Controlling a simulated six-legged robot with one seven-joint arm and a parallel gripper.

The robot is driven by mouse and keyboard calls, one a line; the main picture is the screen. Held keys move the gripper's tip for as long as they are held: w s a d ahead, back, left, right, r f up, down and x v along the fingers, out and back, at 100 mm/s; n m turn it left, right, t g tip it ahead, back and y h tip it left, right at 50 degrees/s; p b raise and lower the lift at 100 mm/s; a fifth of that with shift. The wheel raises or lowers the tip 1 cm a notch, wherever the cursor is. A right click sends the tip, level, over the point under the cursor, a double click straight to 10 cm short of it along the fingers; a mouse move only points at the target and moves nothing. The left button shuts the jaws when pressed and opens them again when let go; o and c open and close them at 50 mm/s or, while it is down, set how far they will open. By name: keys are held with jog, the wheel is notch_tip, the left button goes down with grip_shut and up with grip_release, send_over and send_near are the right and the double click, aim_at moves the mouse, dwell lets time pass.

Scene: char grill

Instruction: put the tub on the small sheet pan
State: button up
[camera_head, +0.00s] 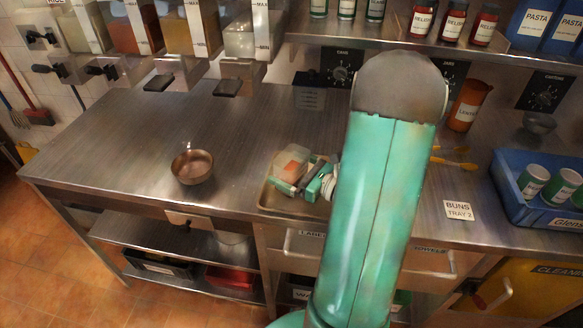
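The tub (291,161) is a small clear container with orange contents, at the middle of the counter. It appears tilted. The small sheet pan (270,205) is a shallow metal tray at the counter's front edge, partly hidden behind my arm. The tub shows over the pan's back left part; I cannot tell whether it rests on the pan or is held just above it. My gripper (301,179), with green fingers, is right at the tub, over the pan. Whether its fingers are closed on the tub is unclear.
A copper-coloured bowl (193,167) stands on the counter at left, with clear counter around it. A blue crate (518,203) with cans is at right. A "BUNS TRAY 2" label (459,210) and yellow-handled utensils (455,163) lie right of my arm. Dispensers hang at back left.

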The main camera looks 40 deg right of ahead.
jog(key=shift+r, duration=0.1)
jog(key=shift+s+d, duration=0.15)
jog(key=shift+s, duration=0.05)
jog(key=v, duration=1.1)
jog(key=shift+s, duration=0.3)
